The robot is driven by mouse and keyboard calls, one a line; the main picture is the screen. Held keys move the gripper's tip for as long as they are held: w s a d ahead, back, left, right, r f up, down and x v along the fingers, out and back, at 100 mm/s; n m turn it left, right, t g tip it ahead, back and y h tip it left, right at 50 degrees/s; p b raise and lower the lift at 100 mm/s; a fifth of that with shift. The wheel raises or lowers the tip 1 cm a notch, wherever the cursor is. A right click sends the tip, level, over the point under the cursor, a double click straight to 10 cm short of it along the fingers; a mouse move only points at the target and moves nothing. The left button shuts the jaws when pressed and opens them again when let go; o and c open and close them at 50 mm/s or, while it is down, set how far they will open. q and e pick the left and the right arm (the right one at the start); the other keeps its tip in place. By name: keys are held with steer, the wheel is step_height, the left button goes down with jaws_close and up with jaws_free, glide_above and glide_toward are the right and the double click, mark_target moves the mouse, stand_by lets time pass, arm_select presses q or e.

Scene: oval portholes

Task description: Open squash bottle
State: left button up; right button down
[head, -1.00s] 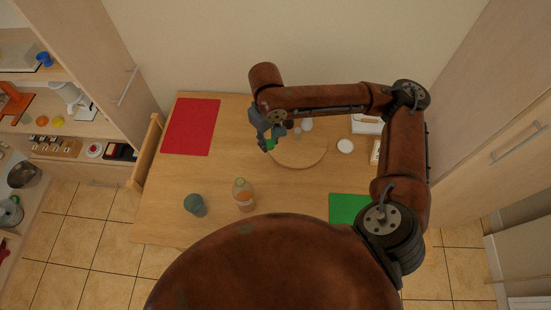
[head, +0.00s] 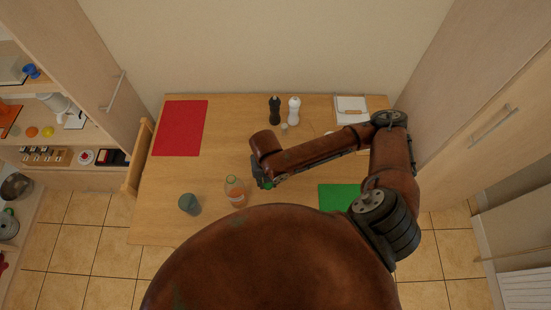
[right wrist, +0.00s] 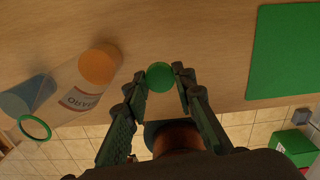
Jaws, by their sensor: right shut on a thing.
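The squash bottle (head: 237,192) is clear with orange liquid and stands on the table left of my right gripper. The cap (right wrist: 160,77) sits between the fingertips, apart from the bottle. My left gripper is not in view.
A teal cup (head: 190,204) stands left of the bottle. A green mat (head: 338,197) lies to the right and a red mat (head: 181,128) at the back left. Black (head: 275,110) and white (head: 294,110) mills stand at the back. The table (head: 228,140) is clear behind the bottle.

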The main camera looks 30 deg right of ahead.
steer(key=s+a+f+n, duration=0.15)
steer(key=s+n, duration=0.25)
steer(key=n, duration=0.4)
steer(key=w+d+f, duration=0.2)
steer(key=w+f, duration=0.1)
steer(key=w, duration=0.1)
steer(key=w+d+f, duration=0.1)
steer(key=w+f, duration=0.2)
steer(key=w+d+f, duration=0.2)
steer(key=w+f, duration=0.1)
steer(key=w, duration=0.1)
steer(key=shift+w+d+f+p, duration=0.15)
steer(key=shift+w+d+p, duration=0.15)
steer(key=shift+p, duration=0.1)
steer(key=shift+w+d+f, duration=0.15)
steer(key=shift+w+f, duration=0.2)
steer(key=shift+f, duration=0.1)
steer(key=shift+w+d+f, duration=0.1)
steer(key=shift+w+f, duration=0.05)
steer(key=shift+f, duration=1.55)
steer(key=shift+f, duration=0.15)
steer(key=c, duration=1.6)
jaws_free()
